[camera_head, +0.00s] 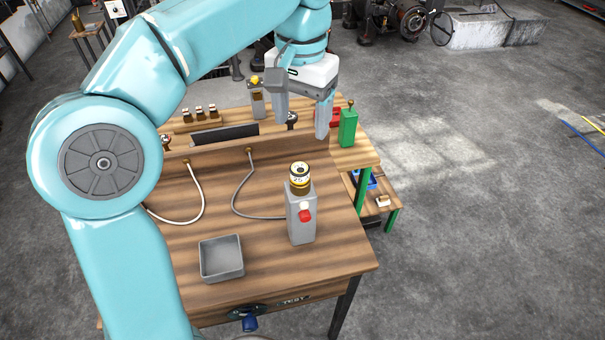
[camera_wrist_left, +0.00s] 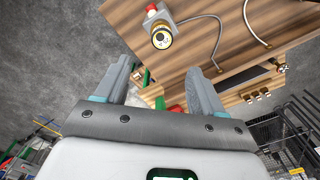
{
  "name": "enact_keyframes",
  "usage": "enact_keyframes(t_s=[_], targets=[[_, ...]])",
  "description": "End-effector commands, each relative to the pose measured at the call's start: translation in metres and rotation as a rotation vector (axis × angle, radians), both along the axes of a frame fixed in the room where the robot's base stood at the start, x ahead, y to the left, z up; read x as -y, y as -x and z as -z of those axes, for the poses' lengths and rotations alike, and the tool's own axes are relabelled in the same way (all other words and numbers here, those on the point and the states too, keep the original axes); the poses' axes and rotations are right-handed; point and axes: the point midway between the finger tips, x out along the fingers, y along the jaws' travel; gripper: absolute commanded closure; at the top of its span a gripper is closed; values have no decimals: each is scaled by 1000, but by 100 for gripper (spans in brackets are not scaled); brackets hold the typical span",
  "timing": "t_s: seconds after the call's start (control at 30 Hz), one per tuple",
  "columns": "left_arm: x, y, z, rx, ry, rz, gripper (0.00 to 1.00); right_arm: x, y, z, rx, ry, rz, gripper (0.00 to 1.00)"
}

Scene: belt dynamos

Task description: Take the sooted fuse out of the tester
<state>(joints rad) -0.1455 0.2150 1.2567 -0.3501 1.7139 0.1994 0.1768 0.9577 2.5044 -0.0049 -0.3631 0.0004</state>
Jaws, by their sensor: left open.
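The tester is an upright grey box (camera_head: 302,222) on the wooden bench, with a red knob and a pale lamp on its front. A round fuse (camera_head: 300,180) with a cream, yellow and black marked top sits upright in the tester's top. The wrist view also shows the fuse (camera_wrist_left: 162,38) beyond my fingertips. Soot cannot be made out clearly. My left gripper (camera_head: 302,115) is open and empty, above the back of the bench, behind and higher than the fuse. My right gripper does not show in either view.
An empty grey tray (camera_head: 222,273) stands left of the tester. Cables lie on the bench (camera_head: 270,268) behind it. A raised back ledge holds several small fuses (camera_head: 200,115) and a green box (camera_head: 347,128). A lower side shelf (camera_head: 383,208) is at the right.

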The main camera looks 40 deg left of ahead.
Motion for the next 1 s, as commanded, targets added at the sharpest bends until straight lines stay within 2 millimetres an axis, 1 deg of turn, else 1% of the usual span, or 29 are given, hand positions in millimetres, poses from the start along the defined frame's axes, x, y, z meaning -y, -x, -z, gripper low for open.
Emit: enact_keyframes(t_s=[0.03,0.1,0.2,0.3,0.47,0.7,0.8,1.0], targets=[[0,2,15,-2,0,-1,31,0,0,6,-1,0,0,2],[0,2,30,-3,-1,0,31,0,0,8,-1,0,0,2],[1,2,48,-3,-1,-1,31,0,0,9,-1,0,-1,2],[1,1,59,0,0,0,31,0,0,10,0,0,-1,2],[1,0,70,-1,0,0,31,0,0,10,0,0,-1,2],[0,-1,107,-3,0,-1,31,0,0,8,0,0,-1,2],[0,-2,114,-1,1,0,31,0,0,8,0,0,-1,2],[0,-2,115,0,1,0,31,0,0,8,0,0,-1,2]])
